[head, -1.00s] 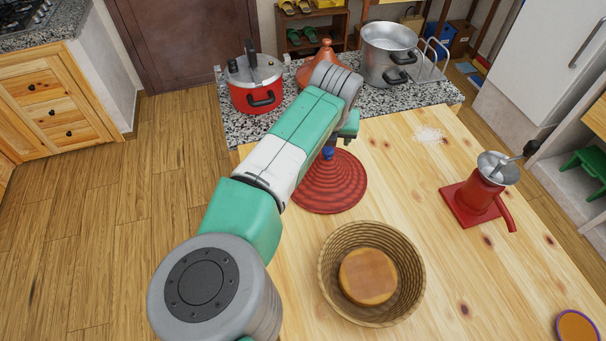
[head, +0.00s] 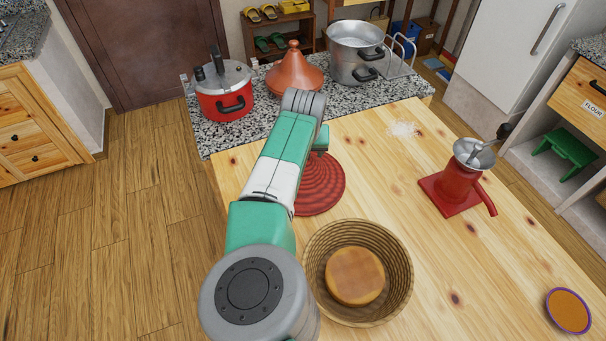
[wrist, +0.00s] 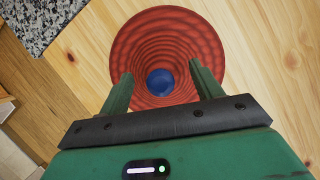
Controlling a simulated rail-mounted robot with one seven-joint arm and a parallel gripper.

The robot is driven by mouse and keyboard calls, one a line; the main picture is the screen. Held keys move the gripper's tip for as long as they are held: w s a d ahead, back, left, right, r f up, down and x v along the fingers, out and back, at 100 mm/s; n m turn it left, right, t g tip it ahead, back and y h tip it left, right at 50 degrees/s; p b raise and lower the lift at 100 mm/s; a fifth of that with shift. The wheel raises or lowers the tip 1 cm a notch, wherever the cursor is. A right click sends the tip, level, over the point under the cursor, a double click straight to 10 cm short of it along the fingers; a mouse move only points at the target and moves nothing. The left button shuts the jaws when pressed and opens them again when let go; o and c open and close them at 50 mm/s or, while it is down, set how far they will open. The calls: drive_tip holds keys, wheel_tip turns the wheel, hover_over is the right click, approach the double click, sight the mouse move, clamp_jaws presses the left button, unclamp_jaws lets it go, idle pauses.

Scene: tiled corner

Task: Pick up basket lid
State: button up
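The basket lid (head: 325,187) is a red, ridged, cone-like woven disc lying on the wooden table, behind the basket. In the wrist view the lid (wrist: 137,38) shows from above with a round blue knob (wrist: 160,82) at its middle. My gripper (wrist: 160,72) is open, its two green fingers on either side of the knob in that view, with gaps to it. I cannot tell how high the fingertips are above the lid. In the head view my arm hides the knob and part of the lid. The woven basket (head: 402,260) stands open with a round bread (head: 355,275) inside.
A red grinder (head: 462,185) stands at the right of the table (head: 480,275), and an orange, purple-rimmed disc (head: 568,310) lies at lower right. A red pressure cooker (head: 223,92), a clay tagine (head: 295,72) and a steel pot (head: 355,52) stand on the granite counter behind.

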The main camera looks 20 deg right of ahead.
clamp_jaws()
wheel_tip(320, 180, up, 10)
drive_tip(key=shift+r+p, duration=0.1)
drive_tip(key=shift+p, duration=1)
